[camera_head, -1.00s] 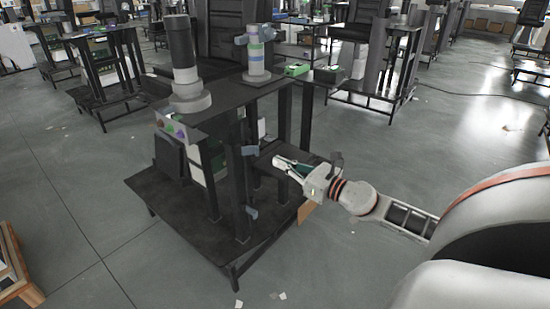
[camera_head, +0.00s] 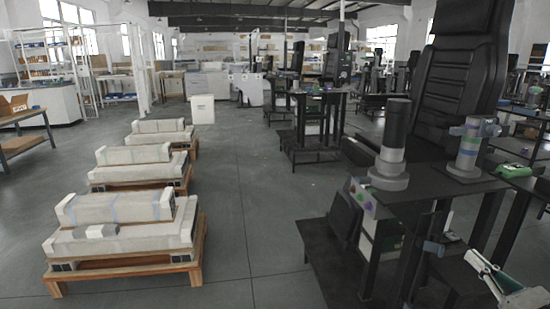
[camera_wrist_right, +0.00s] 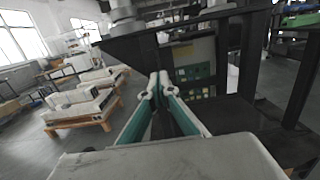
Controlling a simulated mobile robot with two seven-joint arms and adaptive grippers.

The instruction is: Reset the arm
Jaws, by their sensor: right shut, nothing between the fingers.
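My right gripper (camera_head: 474,258) is at the lower right of the head view, beside the black workstation (camera_head: 438,190). Its white and green fingers are closed together and hold nothing. In the right wrist view the fingertips (camera_wrist_right: 158,82) meet in front of the workstation's dark frame and its control panel (camera_wrist_right: 193,64). I cannot tell the exact gap between the fingers and the frame. My left gripper is in neither view.
A black and white cylinder (camera_head: 393,135) and a grey-green one (camera_head: 467,150) stand on the workstation top. A black chair (camera_head: 458,75) is behind. Pale columns lie on wooden pallets (camera_head: 198,250) at left. The floor (camera_head: 250,190) between is clear.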

